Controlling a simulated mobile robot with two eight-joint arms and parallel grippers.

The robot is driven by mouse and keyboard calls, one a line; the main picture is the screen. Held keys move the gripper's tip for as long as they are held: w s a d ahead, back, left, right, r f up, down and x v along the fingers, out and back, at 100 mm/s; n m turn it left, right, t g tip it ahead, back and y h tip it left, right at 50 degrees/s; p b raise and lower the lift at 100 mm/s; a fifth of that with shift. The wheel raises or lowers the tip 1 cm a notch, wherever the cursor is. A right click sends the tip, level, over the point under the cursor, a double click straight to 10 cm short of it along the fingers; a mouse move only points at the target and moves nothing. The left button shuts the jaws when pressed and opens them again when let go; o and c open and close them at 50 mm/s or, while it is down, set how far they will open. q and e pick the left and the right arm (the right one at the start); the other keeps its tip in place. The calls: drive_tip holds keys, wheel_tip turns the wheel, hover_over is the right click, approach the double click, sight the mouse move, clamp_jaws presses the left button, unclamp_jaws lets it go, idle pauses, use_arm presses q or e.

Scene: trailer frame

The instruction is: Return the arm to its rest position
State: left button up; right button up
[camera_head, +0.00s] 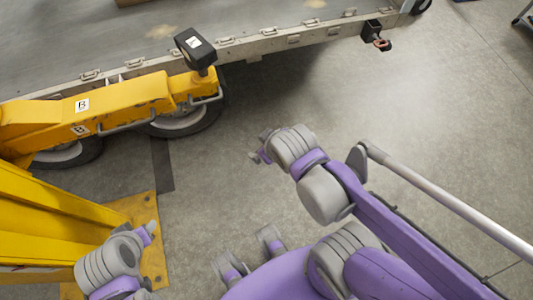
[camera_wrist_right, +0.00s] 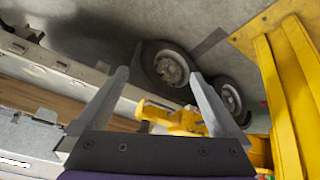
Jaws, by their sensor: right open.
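My right arm (camera_head: 325,190), purple and grey, reaches in from the lower right of the head view. Its gripper (camera_head: 258,151) is small there, above the bare floor. In the right wrist view the right gripper (camera_wrist_right: 158,75) is open, its two grey fingers wide apart with nothing held between them. Wheels and a yellow fender show beyond the fingers, apart from them. My left arm (camera_head: 108,262) shows at the lower left of the head view, and its end (camera_head: 150,230) is too small to tell whether the jaws are open.
A trailer frame (camera_head: 265,42) with a yellow fender (camera_head: 120,105) and black wheels (camera_head: 185,122) runs across the upper left. A yellow post (camera_head: 45,222) on a yellow base plate (camera_head: 150,205) stands near my left arm. Grey floor (camera_head: 410,120) is clear at the right.

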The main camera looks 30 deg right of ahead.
drive_tip(key=s, duration=0.1)
drive_tip(key=s+a+m, duration=0.1)
drive_tip(key=m+g, duration=0.1)
drive_tip(key=shift+s+a+f+y, duration=0.25)
drive_tip(key=shift+s+f+y, duration=0.05)
drive_tip(key=shift+s+f, duration=0.1)
drive_tip(key=r+p, duration=0.3)
drive_tip(key=shift+w+r, duration=0.3)
drive_tip(key=shift+w, duration=0.1)
